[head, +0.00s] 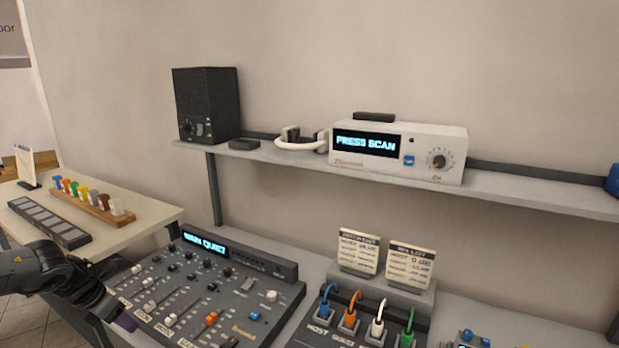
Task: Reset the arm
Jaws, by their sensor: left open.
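My left arm comes in from the left edge, and my left gripper (117,312) hangs at the left edge of the mixing console (180,295). The gripper is open, and I see nothing held in it. Its fingertips are small and dark here, and I cannot tell whether they touch the console. The console has faders, knobs and a lit display reading "MAIN QUIET". My right gripper is not in view.
A wall shelf (540,193) carries a black speaker (207,100), headphones (300,140) and a white "PRESS SCAN" unit (440,148). A patch box (335,335) with coloured plugs and two cards stand right of the console. A side table (150,213) holds a rack of coloured pegs (90,203).

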